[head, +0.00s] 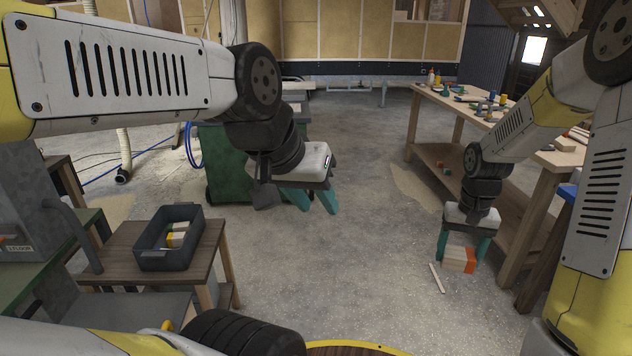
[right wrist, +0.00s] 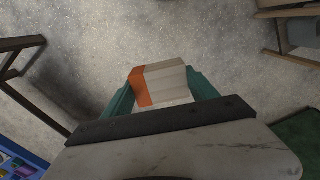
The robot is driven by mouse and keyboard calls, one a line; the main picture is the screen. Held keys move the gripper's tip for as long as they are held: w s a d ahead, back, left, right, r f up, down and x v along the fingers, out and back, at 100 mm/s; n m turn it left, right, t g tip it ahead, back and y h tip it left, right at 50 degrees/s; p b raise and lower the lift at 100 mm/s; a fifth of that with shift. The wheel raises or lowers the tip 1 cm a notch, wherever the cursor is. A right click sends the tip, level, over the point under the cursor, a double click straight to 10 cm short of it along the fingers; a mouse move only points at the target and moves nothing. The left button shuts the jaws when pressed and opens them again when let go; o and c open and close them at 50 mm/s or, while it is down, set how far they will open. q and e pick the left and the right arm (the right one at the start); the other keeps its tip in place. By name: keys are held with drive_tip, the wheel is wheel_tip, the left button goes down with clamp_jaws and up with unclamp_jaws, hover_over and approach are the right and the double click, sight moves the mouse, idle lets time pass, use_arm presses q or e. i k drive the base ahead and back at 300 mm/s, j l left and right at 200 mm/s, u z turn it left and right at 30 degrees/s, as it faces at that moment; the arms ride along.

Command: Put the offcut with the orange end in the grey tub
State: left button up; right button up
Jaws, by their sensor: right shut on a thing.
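The offcut with the orange end (head: 457,260) is a pale wood block with one orange end. My right gripper (head: 463,250) is shut on it and holds it above the floor, at the right of the head view. In the right wrist view the offcut (right wrist: 163,82) sits between the teal fingers, its orange end to the left. The grey tub (head: 152,258) stands on a small wooden table at the left, with a few small blocks inside. My left gripper (head: 318,205) hangs empty in mid-air near the middle, its teal fingers apart.
The small wooden table (head: 202,262) carries the tub. A long workbench (head: 520,140) with tools and bottles runs along the right. A thin pale strip (head: 437,278) shows by the held offcut. A green cabinet (head: 222,165) stands behind my left gripper. The middle floor is clear.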

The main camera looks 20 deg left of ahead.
sight(161, 244)
drive_tip(key=i+j+u, duration=0.1)
drive_tip(key=u, duration=0.4)
drive_tip(key=i+u, duration=0.3)
drive_tip(key=u, duration=0.2)
drive_tip(key=i+u, duration=0.25)
drive_tip(key=u, duration=0.2)
drive_tip(key=i+l+u, duration=0.2)
drive_tip(key=u, duration=0.3)
drive_tip(key=i+u, duration=0.2)
drive_tip(key=u, duration=0.15)
drive_tip(key=i+u, duration=0.2)
drive_tip(key=u, duration=0.2)
drive_tip(key=i+l+u, duration=0.2)
drive_tip(key=u, duration=0.15)
